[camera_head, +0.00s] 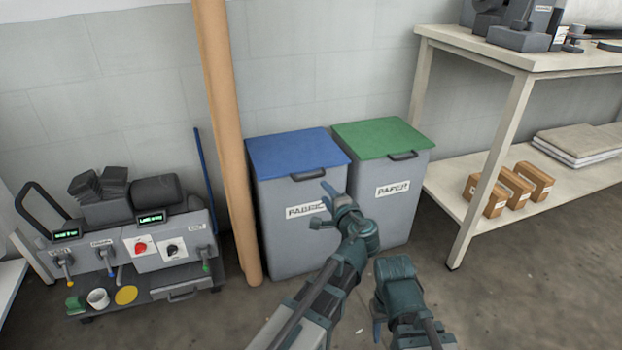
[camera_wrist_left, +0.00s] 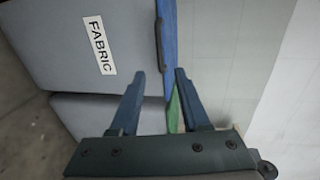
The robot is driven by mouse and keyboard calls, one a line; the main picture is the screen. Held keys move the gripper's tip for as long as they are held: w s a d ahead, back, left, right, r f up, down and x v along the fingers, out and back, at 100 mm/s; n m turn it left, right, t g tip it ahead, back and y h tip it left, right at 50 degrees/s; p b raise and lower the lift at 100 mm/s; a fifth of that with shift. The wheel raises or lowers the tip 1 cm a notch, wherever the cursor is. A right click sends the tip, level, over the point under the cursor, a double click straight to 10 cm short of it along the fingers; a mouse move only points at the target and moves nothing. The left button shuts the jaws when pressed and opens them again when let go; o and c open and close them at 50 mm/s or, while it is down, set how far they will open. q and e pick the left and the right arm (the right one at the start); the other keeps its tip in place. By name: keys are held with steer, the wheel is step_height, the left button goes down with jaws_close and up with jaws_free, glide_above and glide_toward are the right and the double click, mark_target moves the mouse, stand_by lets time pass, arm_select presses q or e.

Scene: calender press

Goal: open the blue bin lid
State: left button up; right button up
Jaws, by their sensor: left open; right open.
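The blue bin lid (camera_head: 295,152) lies flat and closed on the grey fabric bin (camera_head: 285,240), with a dark handle (camera_head: 307,175) at its front edge. My left gripper (camera_head: 325,196) is open and empty in front of the bin, just below and right of the handle. In the left wrist view, the open fingers of my left gripper (camera_wrist_left: 157,75) point toward the lid's edge (camera_wrist_left: 170,45) and the handle (camera_wrist_left: 159,40), apart from them. The fabric label (camera_wrist_left: 99,45) shows beside them. My right gripper's fingertips are hidden; its wrist shows low in the head view.
A grey bin with a green lid (camera_head: 380,138) stands right beside the blue-lidded one. A tan post (camera_head: 222,130) stands close on its left, by a control unit (camera_head: 150,240). A shelved table (camera_head: 540,65) stands at right. The floor in front is mostly clear.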

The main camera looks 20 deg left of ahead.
mark_target(312, 178)
arm_select(q)
steer(key=b+x, duration=0.2)
steer(key=x, duration=1.1)
steer(key=shift+w+a+f+b, duration=0.1)
steer(key=shift+b, duration=0.2)
jaws_close()
stand_by(0.8)
